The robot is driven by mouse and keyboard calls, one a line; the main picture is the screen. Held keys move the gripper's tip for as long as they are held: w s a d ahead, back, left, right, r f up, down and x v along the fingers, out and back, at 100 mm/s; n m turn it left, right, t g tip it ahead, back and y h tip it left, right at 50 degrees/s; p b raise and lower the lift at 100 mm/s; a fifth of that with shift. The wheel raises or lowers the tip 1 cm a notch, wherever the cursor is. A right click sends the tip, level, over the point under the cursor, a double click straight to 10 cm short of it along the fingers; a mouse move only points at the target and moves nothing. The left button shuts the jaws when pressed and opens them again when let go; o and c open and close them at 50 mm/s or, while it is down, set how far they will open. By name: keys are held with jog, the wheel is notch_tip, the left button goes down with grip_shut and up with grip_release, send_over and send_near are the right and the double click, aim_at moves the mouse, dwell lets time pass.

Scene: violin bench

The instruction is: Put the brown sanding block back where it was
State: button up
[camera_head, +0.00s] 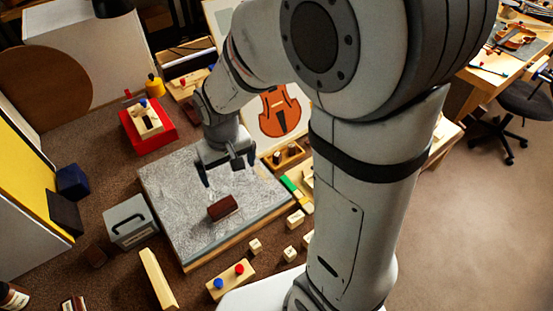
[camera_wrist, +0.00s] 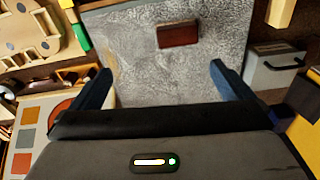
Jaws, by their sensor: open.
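The brown sanding block (camera_head: 222,207) lies on the grey, scratched slab (camera_head: 180,190), towards its front edge. In the wrist view the block (camera_wrist: 178,34) shows at the top centre, beyond my fingertips, with the slab's bare surface (camera_wrist: 135,75) around it. My gripper (camera_head: 231,173) is open and empty above the slab, behind the block and apart from it. Its two dark blue fingers stand wide apart in the wrist view (camera_wrist: 160,78). How high the fingertips are above the slab I cannot tell.
A grey box with a handle (camera_head: 130,222) stands left of the slab. A red tray (camera_head: 147,126) with wooden pieces is behind it. Several small wooden blocks and a board with red and blue knobs (camera_head: 230,279) lie in front. A wooden compartment box (camera_head: 286,156) is to the right.

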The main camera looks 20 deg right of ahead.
jog(key=s+d+r+m+t, duration=0.2)
jog(key=s+d+r, duration=0.7)
jog(key=s+r, duration=0.1)
jog(key=shift+s+d+r, duration=0.4)
jog(key=shift+r, duration=0.1)
dwell(0.5)
